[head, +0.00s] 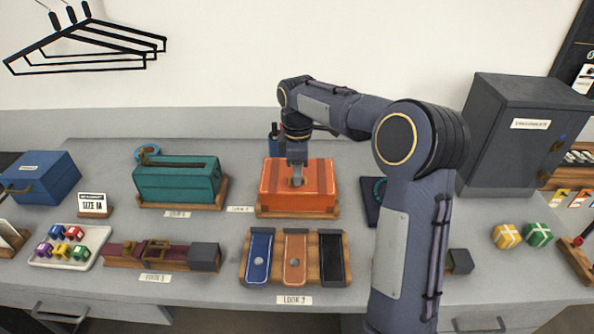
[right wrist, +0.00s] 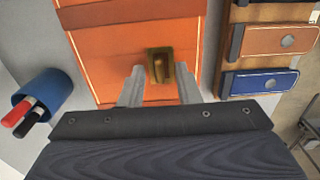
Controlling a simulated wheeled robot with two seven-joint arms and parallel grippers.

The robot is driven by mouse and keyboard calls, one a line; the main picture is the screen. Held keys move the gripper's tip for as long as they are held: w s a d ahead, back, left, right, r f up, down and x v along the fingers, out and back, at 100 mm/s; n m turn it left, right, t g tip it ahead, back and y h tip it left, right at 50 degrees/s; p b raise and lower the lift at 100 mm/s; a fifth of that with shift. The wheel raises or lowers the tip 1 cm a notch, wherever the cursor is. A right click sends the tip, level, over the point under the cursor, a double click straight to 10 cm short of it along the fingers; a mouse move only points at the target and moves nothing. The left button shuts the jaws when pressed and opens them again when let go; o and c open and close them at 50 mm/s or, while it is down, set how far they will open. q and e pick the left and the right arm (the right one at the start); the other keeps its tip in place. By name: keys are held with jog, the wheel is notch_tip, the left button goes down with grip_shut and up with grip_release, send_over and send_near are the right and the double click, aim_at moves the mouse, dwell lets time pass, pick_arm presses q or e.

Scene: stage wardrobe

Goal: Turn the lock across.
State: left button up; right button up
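The orange case (head: 300,193) stands on a wooden base in the middle of the table. Its brass lock (right wrist: 159,66) sits on the orange face, and its raised turn piece runs lengthwise in the right wrist view. The lock also shows at the top of the case in the head view (head: 297,182), partly hidden by my fingers. My right gripper (right wrist: 158,84) is open, with one finger to either side of the lock's line. The fingers look close to the lock; I cannot tell whether they touch it. My left gripper is not in view.
A teal case (head: 178,182) stands left of the orange one. A strap board (head: 295,258) lies in front. A blue cup with pens (right wrist: 45,95) is beside the orange case. A dark grey cabinet (head: 520,130) stands at the right, behind my right arm.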

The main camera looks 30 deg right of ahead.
jog(key=shift+f, duration=0.15)
grip_shut()
